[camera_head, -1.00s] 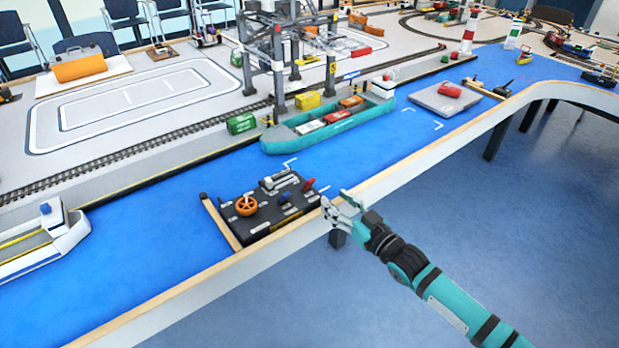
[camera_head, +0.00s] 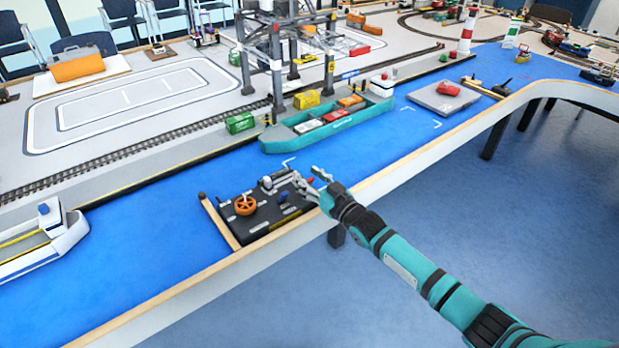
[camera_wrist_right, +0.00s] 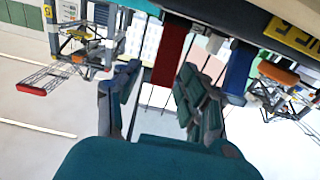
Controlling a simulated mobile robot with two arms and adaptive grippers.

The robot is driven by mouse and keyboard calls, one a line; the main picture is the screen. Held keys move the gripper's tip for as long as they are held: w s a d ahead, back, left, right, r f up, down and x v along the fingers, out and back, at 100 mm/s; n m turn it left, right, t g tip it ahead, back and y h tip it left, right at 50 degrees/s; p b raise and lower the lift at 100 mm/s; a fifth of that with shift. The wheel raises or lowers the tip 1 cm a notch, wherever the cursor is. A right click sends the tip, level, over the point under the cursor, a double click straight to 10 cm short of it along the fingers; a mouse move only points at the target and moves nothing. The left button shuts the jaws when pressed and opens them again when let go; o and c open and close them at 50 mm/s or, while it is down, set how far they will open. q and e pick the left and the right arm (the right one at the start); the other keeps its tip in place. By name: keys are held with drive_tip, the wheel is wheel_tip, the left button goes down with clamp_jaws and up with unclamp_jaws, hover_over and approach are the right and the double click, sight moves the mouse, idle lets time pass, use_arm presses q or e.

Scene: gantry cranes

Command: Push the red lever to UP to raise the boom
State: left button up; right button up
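The black control panel (camera_head: 232,208) lies on the blue surface by the near wooden edge, with an orange wheel (camera_head: 245,205) and a small blue control (camera_head: 283,197). My right gripper (camera_head: 306,182) is over the panel's right end and covers the red lever's place in the head view. In the right wrist view the red lever (camera_wrist_right: 170,52) stands between and beyond the two open fingertips (camera_wrist_right: 158,88). I cannot tell whether they touch it. A blue lever (camera_wrist_right: 238,68) is to its right. The gantry crane (camera_head: 276,60) stands behind the ship. My left gripper is not in view.
A teal ship (camera_head: 330,128) with containers lies behind the panel. A grey platform (camera_head: 430,100) with a red block is farther right. A white boat (camera_head: 60,235) is at left. The blue surface between boat and panel is clear.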

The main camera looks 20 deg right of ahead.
clamp_jaws()
drive_tip(key=shift+r, duration=0.1)
